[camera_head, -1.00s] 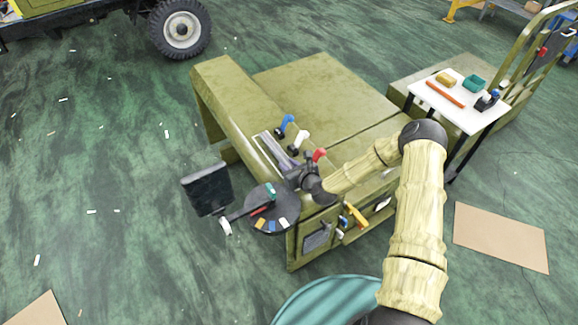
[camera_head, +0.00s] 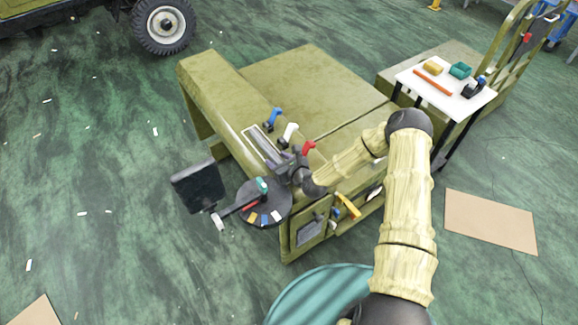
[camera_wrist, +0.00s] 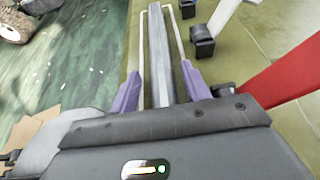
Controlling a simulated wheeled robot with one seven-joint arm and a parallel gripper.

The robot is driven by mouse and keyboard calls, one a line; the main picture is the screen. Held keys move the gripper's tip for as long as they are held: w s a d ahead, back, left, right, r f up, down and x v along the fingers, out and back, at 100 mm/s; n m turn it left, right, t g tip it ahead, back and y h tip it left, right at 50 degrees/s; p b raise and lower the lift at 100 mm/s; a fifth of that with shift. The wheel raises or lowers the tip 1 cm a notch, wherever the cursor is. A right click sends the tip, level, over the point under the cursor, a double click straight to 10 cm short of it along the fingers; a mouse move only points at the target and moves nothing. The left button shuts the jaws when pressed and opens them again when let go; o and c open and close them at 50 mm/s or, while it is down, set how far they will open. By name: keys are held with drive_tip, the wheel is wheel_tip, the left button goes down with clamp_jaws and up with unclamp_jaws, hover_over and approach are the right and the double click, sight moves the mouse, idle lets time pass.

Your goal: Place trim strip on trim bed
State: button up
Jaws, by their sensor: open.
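The trim strip (camera_wrist: 157,35) is a long grey bar in the wrist view. It lies lengthwise inside a thin white outline, seemingly the trim bed (camera_wrist: 143,50), on the olive ledge. In the head view the strip (camera_head: 259,143) shows on the ledge top, left of the levers. My gripper (camera_wrist: 161,69) is open, with one purple finger on each side of the strip's near end and gaps between. In the head view my gripper (camera_head: 279,166) is at the strip's near end. The strip's nearest part is hidden by my gripper body.
Blue (camera_head: 274,115), white (camera_head: 289,131) and red (camera_head: 308,147) levers stand close on the right. A dark round tray (camera_head: 250,211) with coloured pieces and a black screen (camera_head: 197,185) are in front and left. A white table (camera_head: 470,104) stands at the right. The left floor is mostly clear.

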drive_tip(key=b+v, duration=0.1)
drive_tip(key=v, duration=1.1)
drive_tip(key=shift+d+b, duration=0.15)
drive_tip(key=shift+b, duration=0.15)
drive_tip(key=shift+f, duration=0.1)
